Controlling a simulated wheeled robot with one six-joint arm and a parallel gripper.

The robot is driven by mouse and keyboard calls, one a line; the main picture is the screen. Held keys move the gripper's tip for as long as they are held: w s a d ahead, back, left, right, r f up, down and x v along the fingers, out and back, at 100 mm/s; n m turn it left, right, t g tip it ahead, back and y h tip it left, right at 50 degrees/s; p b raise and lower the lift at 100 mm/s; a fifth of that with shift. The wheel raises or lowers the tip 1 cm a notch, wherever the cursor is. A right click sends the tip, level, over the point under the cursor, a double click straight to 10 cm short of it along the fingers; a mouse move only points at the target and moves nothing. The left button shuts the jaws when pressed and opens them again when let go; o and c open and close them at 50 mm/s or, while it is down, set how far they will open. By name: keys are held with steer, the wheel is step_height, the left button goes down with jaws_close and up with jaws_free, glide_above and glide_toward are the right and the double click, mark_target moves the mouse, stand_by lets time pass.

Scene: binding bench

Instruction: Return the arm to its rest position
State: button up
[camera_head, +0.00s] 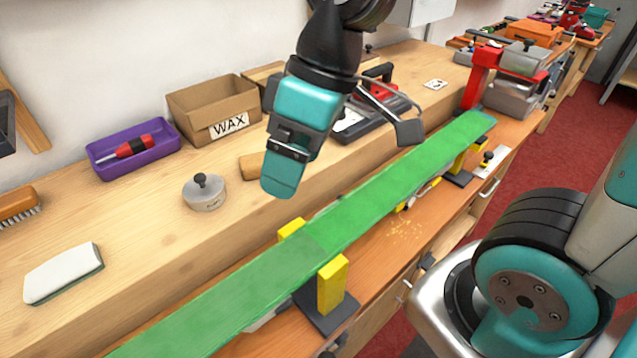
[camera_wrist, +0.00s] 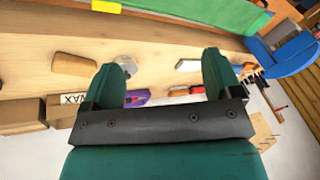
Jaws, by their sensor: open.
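My gripper (camera_head: 283,178), teal with dark joints, hangs in the air over the bench in the head view. It is above and to the left of a long green board (camera_head: 385,192) and apart from it. In the wrist view both fingers of my gripper (camera_wrist: 162,65) are spread, with nothing held between them. The green board also shows at the top of the wrist view (camera_wrist: 200,12). The upper arm runs out of the top of the head view.
The board lies on yellow-topped supports (camera_head: 331,285). On the wooden shelf are a WAX box (camera_head: 212,110), a purple tray (camera_head: 105,160), a round metal weight (camera_head: 204,193), a white pad (camera_head: 63,272) and a brush (camera_head: 15,203). A red clamp (camera_head: 482,75) stands farther back.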

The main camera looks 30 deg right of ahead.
steer(key=shift+m, duration=0.9)
steer(key=s, duration=0.5)
steer(key=shift+s+f, duration=0.25)
steer(key=shift+s, duration=0.15)
